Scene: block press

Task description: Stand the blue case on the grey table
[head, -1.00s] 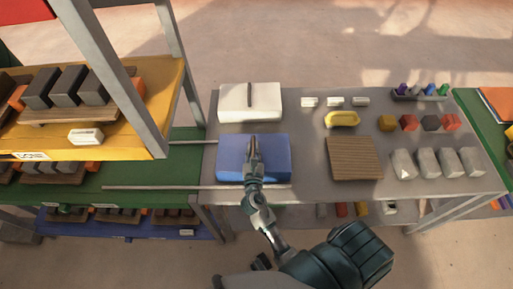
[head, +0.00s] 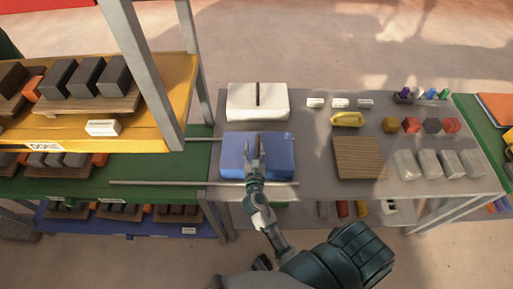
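The blue case (head: 281,155) lies broad face up on the grey table (head: 310,180), left of the middle. My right gripper (head: 257,143) reaches over the case from the near side, with its fingers at the middle of the top. Two fingers show slightly apart, with a thin dark strip, perhaps the case's handle, between or just beyond them. The fingers hide part of the case, and contact is hard to judge. My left gripper is not in view.
A white case (head: 240,101) lies behind the blue one. A wooden board (head: 358,158), yellow tray (head: 348,119) and several small blocks (head: 432,126) stand to the right. A metal rack with a yellow shelf (head: 160,125) rises at the left. Thin rods (head: 150,183) lie near the blue case.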

